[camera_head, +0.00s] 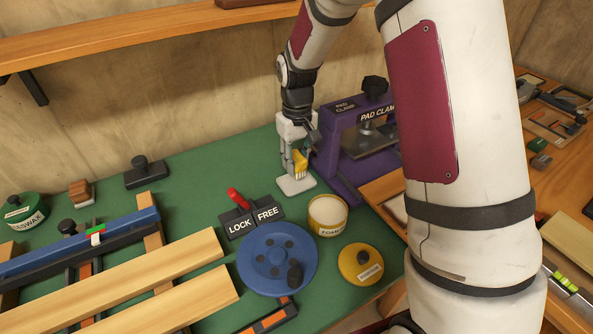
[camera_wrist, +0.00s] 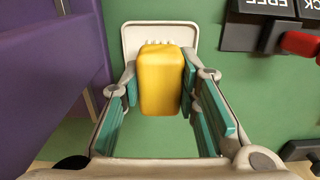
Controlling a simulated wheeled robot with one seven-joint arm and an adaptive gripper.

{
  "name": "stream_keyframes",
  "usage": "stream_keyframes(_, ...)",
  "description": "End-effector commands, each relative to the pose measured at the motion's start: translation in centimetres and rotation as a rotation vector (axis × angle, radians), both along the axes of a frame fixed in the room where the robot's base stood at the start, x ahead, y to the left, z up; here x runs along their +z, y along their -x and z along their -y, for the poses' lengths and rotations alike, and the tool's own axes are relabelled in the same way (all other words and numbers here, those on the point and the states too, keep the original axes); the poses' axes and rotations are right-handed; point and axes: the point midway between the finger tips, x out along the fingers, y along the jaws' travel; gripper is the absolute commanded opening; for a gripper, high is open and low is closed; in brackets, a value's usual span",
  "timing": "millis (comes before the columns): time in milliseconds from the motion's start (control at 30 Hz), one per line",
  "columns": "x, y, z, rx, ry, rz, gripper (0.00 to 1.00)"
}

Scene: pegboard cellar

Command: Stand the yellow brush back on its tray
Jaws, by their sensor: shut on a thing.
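The yellow brush (camera_wrist: 161,82) is between the two teal-padded fingers of my gripper (camera_wrist: 157,95), which is shut on it. In the head view the brush (camera_head: 300,161) is upright, partly covered by my gripper (camera_head: 298,157). The pale tray (camera_head: 296,186) lies flat on the green bench top, right under the brush. In the wrist view the tray (camera_wrist: 133,36) shows beyond the brush, with small pale bristle-like tips at the brush's far edge. I cannot tell whether the brush touches the tray.
A purple pad clamp (camera_head: 345,165) stands close at the right of the tray. In front are a lock/free lever (camera_head: 240,202), a foam tub (camera_head: 328,214), a blue wheel (camera_head: 277,262) and a yellow lidded tin (camera_head: 361,264). Green bench top behind the tray is clear.

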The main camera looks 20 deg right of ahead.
Motion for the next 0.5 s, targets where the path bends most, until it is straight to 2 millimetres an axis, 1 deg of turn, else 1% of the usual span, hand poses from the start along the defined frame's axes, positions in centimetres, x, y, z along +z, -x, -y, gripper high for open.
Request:
stream_keyframes(267,-3.4,0.1,0.0,0.000,0.000,-0.004,0.00)
stream_keyframes(333,-3.7,0.1,0.0,0.000,0.000,-0.002,0.00)
stream_keyframes(500,-3.6,0.0,0.0,0.000,0.000,-0.001,0.00)
